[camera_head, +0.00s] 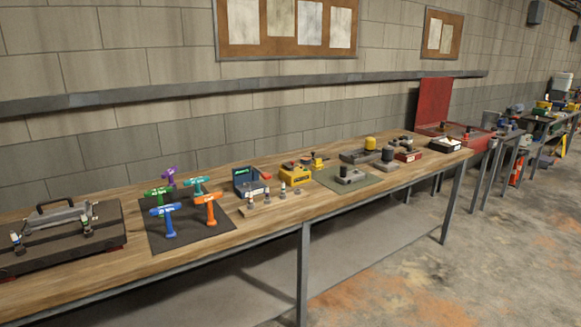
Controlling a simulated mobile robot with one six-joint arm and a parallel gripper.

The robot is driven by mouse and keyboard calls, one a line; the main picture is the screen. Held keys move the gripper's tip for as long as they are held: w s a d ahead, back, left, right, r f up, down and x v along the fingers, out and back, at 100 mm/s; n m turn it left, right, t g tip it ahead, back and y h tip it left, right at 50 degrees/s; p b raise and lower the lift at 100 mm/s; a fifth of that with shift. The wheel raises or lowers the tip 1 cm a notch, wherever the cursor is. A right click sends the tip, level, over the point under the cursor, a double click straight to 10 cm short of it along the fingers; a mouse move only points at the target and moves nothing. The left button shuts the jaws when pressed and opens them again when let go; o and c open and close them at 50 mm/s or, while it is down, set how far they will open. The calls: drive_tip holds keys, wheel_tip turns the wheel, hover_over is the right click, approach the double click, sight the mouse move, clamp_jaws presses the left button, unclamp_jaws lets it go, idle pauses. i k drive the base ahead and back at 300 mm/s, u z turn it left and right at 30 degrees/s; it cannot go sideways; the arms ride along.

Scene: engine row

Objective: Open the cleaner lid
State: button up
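No thing in view is clearly marked as the cleaner. A red, box-like unit (470,134) stands beyond the far end of the near bench, and a tall red panel (433,103) stands upright at its back like a raised lid. On the near bench, a dark blue open-fronted box (246,180) and a small yellow box (296,175) stand near the middle. I cannot tell whether either has a lid. My gripper is not in view.
The wooden bench (110,278) runs along the block wall. A dark mat (185,235) holds several coloured T-handled tools. A dark tray with a handle (60,240) is at left. A green mat (345,183) bears a grey block. Open concrete floor (450,270) lies right.

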sight(292, 165)
drive_tip(key=u, duration=0.3)
drive_tip(key=k, duration=0.35)
drive_tip(key=z, duration=1.1)
drive_tip(key=i, duration=1.25)
drive_tip(key=u, duration=1)
